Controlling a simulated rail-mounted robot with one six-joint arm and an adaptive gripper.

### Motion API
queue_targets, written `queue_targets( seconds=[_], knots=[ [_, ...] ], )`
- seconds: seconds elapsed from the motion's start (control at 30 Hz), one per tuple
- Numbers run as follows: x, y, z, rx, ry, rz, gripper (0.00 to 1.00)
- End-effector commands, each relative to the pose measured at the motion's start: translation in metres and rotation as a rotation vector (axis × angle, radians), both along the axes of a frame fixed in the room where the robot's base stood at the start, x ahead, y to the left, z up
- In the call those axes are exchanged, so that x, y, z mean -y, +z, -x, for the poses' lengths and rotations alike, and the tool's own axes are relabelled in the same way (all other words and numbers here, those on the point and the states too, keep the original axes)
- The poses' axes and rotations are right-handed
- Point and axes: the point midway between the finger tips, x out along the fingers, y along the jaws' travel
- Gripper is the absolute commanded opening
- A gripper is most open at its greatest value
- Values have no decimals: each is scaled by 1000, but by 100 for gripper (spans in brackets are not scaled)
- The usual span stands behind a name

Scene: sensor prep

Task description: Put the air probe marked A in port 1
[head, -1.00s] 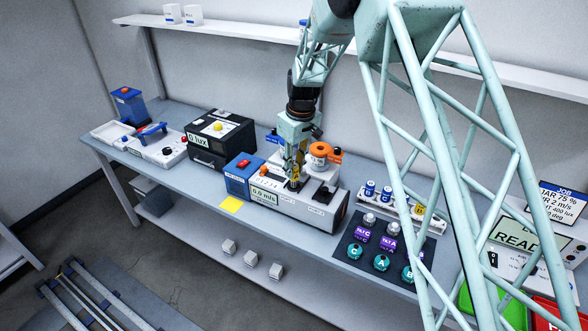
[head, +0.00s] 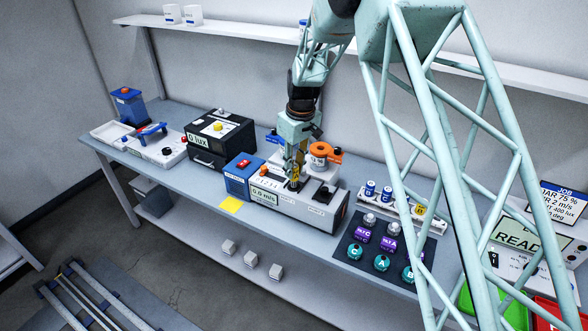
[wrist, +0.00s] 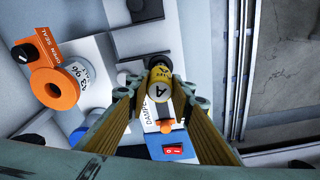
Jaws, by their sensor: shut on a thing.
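The air probe marked A (wrist: 160,84) is a yellow cylinder with a black letter A on its pale cap. My gripper (wrist: 160,92) is shut on it, one finger on each side. In the head view my gripper (head: 295,178) points down at the top of the grey wind unit (head: 318,213), whose display reads 0.0 m/s. The probe's lower end is hidden, so I cannot tell how deep it sits in a port. The port labels on the unit's front are too small to read surely.
An orange ring-shaped part (head: 320,150) stands close behind and right of my gripper. A blue box with a red switch (head: 243,174) adjoins the unit's left end. A dark mat (head: 352,238) with purple and teal pieces lies to the right. A black lux box (head: 219,138) stands left.

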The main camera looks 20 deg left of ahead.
Motion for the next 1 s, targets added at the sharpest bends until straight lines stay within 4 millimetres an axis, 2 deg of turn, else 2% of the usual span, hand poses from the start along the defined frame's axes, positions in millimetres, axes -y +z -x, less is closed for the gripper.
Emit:
queue_targets(
  seconds=[1.0],
  knots=[
    [0,-6,0,0,0,0,4]
  ],
)
